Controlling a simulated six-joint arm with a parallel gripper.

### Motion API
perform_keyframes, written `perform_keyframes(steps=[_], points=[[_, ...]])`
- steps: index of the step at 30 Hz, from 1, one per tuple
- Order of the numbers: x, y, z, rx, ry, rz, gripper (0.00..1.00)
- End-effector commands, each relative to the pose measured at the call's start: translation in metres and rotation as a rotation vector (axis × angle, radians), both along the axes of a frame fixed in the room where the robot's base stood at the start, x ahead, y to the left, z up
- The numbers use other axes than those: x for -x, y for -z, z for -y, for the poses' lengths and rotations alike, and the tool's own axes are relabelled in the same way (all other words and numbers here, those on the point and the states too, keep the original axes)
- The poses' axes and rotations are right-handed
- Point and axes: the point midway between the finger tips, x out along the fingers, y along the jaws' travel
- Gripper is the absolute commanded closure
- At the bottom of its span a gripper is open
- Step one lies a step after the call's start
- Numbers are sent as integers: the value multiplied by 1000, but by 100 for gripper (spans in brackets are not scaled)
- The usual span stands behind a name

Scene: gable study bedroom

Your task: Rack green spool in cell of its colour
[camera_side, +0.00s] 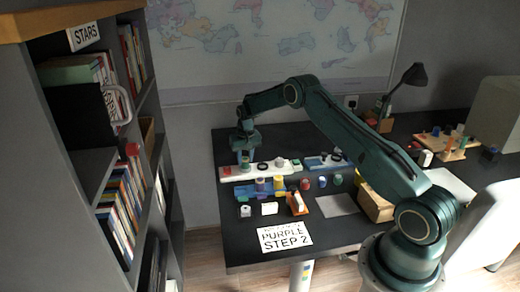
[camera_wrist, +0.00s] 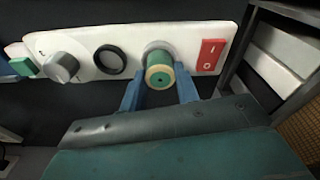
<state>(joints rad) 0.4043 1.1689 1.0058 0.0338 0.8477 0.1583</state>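The green spool (camera_wrist: 160,70), with a pale end and a dark centre hole, sits between the two blue fingers of my gripper (camera_wrist: 160,88) in the wrist view. The fingers appear to press on both its sides. Behind it is a pale round part on a white strip (camera_wrist: 205,30); I cannot tell whether the spool touches it. In the side view my gripper (camera_side: 245,158) is low over the left end of the white strip (camera_side: 232,176). A colour-marked cell for the spool cannot be made out.
The strip carries a red switch (camera_wrist: 210,54), a black ring (camera_wrist: 110,60) and a grey knob (camera_wrist: 61,67). In front stand a blue-purple holder (camera_side: 245,190) with a yellow spool (camera_side: 278,183). Loose red and green pieces stand right of it. A bookshelf (camera_side: 105,165) rises at left.

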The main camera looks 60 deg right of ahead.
Motion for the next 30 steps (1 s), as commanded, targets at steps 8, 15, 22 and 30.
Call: perform_keyframes(steps=[8,15,22,30], points=[[0,0,0,0,0,0,92],[0,-5,0,1,0,1,92],[-1,-25,0,1,0,3,92],[-1,-74,0,1,0,4,92]])
